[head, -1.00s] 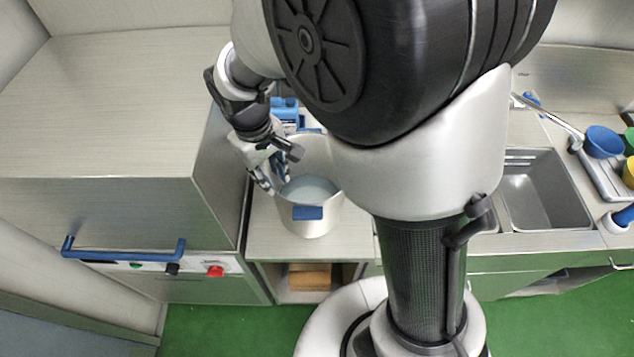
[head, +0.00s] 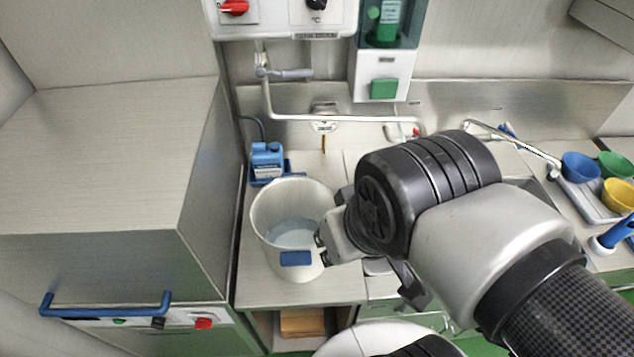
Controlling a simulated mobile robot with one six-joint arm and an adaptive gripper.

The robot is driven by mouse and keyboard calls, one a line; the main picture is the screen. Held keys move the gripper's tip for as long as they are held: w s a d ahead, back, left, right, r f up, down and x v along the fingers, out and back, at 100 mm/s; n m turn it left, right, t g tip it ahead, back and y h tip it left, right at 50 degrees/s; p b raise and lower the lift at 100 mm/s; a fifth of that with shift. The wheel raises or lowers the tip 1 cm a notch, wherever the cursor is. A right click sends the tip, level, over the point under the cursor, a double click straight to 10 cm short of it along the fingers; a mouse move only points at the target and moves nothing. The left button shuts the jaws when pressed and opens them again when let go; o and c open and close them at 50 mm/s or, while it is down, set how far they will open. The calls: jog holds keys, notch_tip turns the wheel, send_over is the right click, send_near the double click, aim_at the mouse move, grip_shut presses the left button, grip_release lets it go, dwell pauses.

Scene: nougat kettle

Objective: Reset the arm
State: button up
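My arm reaches in from the lower right in the head view, with its large black joint in front of the counter. Its silver and black end parts, with my gripper (head: 330,242), show just right of the white bucket-like kettle (head: 265,222), overlapping its right rim in the picture. I cannot tell whether they touch it. The fingers are mostly hidden or too small to read, so their opening is unclear. No held object shows. The kettle stands upright on the counter with pale liquid inside and a blue patch on its front.
A blue bottle (head: 267,160) stands behind the kettle. A steel cabinet (head: 110,160) with a blue handle (head: 105,308) is at left. A tap pipe (head: 345,118) runs along the wall. Blue (head: 581,167), green and yellow bowls sit in a tray at right.

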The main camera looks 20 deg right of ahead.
jog(key=shift+f, duration=0.1)
notch_tip(320, 180, down, 12)
jog(key=b, duration=1.2)
jog(key=shift+f+b, duration=0.25)
jog(key=shift+b, duration=0.1)
